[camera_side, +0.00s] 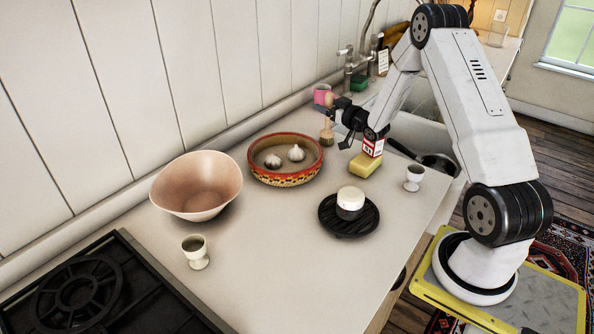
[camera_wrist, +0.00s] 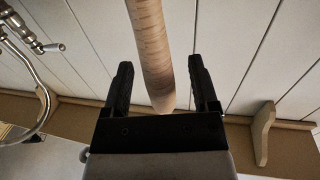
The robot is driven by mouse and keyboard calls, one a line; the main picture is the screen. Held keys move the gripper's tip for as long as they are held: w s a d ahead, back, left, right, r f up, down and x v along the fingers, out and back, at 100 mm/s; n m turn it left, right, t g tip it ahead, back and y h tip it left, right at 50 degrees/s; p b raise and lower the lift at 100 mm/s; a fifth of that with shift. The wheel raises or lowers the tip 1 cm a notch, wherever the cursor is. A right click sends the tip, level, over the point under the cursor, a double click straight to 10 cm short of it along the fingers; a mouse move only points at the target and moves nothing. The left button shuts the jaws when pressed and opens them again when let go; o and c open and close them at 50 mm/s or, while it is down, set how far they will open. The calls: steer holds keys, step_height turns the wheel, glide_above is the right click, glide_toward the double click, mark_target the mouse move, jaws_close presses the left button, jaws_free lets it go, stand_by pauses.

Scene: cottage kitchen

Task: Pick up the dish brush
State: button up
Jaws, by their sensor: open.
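The dish brush (camera_side: 327,138) stands upright with its bristle end down on the counter, towards the back. Its pale wooden handle (camera_wrist: 152,50) fills the upper middle of the wrist view, its rounded end near my gripper's palm. My gripper (camera_side: 338,110) is beside the handle in the side view, reaching in from the right. In the wrist view my gripper (camera_wrist: 160,68) is open, with one dark finger on each side of the handle and visible gaps. The bristles are out of the wrist view.
A pink mug (camera_side: 322,92) stands just behind the brush. A yellow sponge (camera_side: 366,166) lies below my wrist. A patterned dish (camera_side: 285,178) holding garlic is to the left. The tap (camera_side: 357,62) is behind; it also shows in the wrist view (camera_wrist: 38,50).

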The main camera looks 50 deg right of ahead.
steer(key=shift+w+d, duration=0.15)
steer(key=shift+w, duration=0.6)
steer(key=shift+c, duration=0.2)
jaws_close()
stand_by(1.1)
